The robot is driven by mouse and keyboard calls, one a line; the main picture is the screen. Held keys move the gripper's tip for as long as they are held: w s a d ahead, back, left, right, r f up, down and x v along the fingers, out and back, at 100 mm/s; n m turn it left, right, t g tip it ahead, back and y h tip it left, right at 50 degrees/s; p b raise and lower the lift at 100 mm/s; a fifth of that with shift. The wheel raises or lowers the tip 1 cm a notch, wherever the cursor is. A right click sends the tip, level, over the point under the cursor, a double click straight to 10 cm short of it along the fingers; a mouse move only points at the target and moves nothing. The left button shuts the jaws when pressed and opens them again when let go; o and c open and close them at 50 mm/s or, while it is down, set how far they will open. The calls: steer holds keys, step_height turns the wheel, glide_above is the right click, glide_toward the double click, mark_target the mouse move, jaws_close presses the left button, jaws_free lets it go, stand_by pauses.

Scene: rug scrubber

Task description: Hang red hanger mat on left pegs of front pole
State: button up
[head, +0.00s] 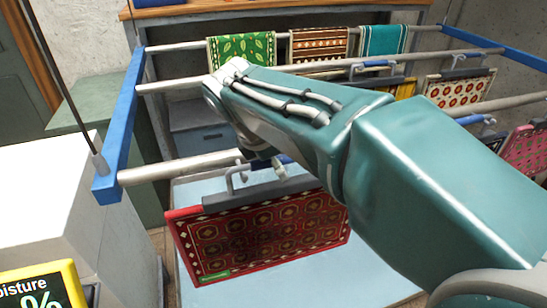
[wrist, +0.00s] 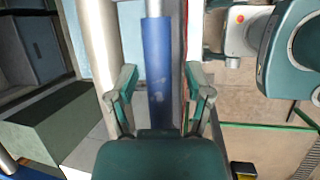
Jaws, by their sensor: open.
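The red hanger mat (head: 265,235), with a dark gold-dotted pattern, hangs below and in front of the front pole (head: 180,167) in the head view. Its grey hanger bar (head: 262,192) carries a hook (head: 235,178) beside the pole; I cannot tell whether it rests on a peg. The hanger's blue handle (head: 284,159) is partly hidden by my arm. In the wrist view, my gripper (wrist: 162,80) is open, with one finger on each side of the blue handle (wrist: 158,50). The front pole (wrist: 98,45) runs just left of the fingers. The mat's red edge shows thinly at right.
A blue side rail (head: 122,130) holds the pole ends at left. Other mats, such as a green one (head: 240,48) and a teal one (head: 382,40), hang on poles behind. A white box (head: 60,195) and a yellow moisture display (head: 45,288) stand at front left.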

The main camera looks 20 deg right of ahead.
steer(key=v, duration=1.2)
steer(key=s+d+f+m+t+y, duration=0.1)
steer(key=s+d+f+m+y, duration=0.1)
steer(key=s+f+m, duration=0.4)
steer(key=s+d+f+m+t+y, duration=0.2)
steer(key=s+f+m, duration=0.4)
steer(key=f+m, duration=0.4)
steer(key=shift+d+f+m+y, duration=0.3)
steer(key=shift+d+m, duration=0.05)
steer(key=shift+m, duration=0.45)
